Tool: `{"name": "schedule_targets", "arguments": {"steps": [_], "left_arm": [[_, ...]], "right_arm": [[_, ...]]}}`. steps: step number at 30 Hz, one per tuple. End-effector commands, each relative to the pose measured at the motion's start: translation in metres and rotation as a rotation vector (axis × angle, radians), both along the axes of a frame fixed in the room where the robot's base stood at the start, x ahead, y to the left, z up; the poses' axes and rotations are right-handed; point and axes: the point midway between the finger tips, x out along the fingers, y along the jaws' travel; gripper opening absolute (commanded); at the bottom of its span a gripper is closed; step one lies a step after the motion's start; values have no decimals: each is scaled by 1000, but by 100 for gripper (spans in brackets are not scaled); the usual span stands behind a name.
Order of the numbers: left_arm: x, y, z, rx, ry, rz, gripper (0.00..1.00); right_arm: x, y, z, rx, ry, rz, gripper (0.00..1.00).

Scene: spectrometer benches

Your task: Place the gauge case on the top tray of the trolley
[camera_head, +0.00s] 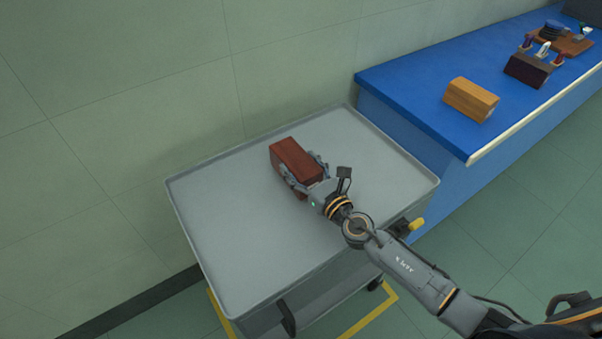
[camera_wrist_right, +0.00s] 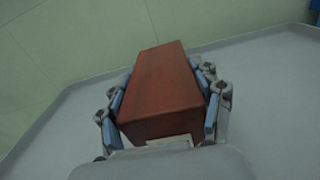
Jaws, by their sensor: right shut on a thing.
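The gauge case, a reddish-brown box (camera_head: 295,158), is at the top tray of the grey trolley (camera_head: 225,220), towards the wall side. I cannot tell for sure whether its underside touches the tray. My right gripper (camera_head: 305,177) is shut on the case, with fingers on both of its long sides. In the right wrist view the case (camera_wrist_right: 163,92) sits between the blue-padded fingers of the gripper (camera_wrist_right: 165,120), with the tray surface (camera_wrist_right: 262,90) around it. My left gripper is not in view.
A blue bench (camera_head: 410,85) stands right of the trolley. It bears a yellowish wooden box (camera_head: 470,98), a dark stamp rack (camera_head: 527,68) and other small items at the far end. The tray is otherwise empty, with a raised rim. Yellow floor tape (camera_head: 368,317) runs by the trolley.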

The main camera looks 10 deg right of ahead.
Motion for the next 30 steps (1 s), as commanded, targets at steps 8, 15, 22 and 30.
{"name": "schedule_targets", "arguments": {"steps": [8, 15, 22, 30], "left_arm": [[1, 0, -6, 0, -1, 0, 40], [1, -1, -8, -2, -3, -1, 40], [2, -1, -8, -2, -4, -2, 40], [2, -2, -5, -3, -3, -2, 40]], "right_arm": [[0, 0, -5, 1, -4, 0, 20], [0, 0, -9, 0, -1, 0, 76], [0, 0, -9, 0, -1, 0, 88], [-3, -1, -6, 0, 0, 0, 88]]}}
